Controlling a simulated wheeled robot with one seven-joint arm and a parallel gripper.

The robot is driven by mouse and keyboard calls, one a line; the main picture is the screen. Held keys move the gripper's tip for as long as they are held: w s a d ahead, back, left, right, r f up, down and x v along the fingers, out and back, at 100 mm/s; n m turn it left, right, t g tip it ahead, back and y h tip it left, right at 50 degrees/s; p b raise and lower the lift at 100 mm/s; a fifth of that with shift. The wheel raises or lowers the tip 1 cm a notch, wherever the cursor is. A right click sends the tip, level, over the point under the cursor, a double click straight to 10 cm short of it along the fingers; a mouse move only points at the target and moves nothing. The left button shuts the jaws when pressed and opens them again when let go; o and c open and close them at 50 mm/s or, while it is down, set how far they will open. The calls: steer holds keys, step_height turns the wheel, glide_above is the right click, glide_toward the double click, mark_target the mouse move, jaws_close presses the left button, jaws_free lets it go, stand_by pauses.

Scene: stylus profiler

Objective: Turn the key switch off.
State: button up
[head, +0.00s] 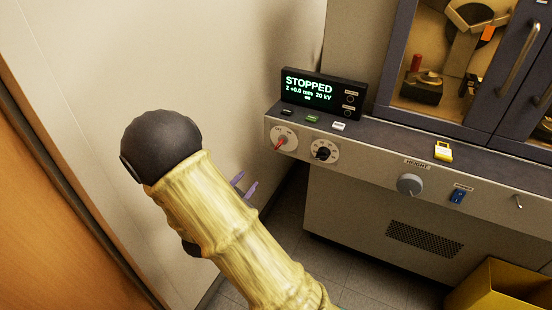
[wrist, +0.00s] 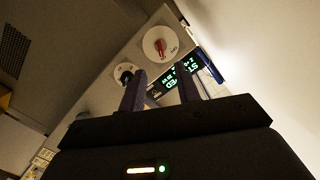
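Two round white dials sit at the left end of the machine's front panel. The left dial carries a red handle (head: 280,141), which also shows in the wrist view (wrist: 160,47). The right dial carries a black knob (head: 322,153), seen in the wrist view (wrist: 126,77) partly beside a finger. The dial lettering is too small to tell which is the key switch. My gripper (wrist: 162,88) is open and empty, its two fingers apart and short of the panel. In the head view my gripper (head: 246,187) shows only purple fingertips, left of and below the dials; my arm hides the rest.
A display (head: 321,93) above the dials reads STOPPED. Small buttons (head: 312,119) lie below it. To the right are a yellow padlock-like piece (head: 443,151), a grey height knob (head: 409,184) and a blue switch (head: 457,196). A wall (head: 240,60) stands close on the left.

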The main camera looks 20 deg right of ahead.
mark_target(277, 148)
steer(key=shift+s+m+h, duration=0.3)
steer(key=shift+s+h, duration=0.15)
steer(key=shift+h, duration=0.35)
steer(key=shift+d, duration=0.1)
steer(key=x, duration=1.7)
steer(key=shift+w+d+r+b, duration=0.1)
steer(key=shift+w+b, duration=0.1)
steer(key=shift+b, duration=0.2)
steer(key=shift+c, duration=0.4)
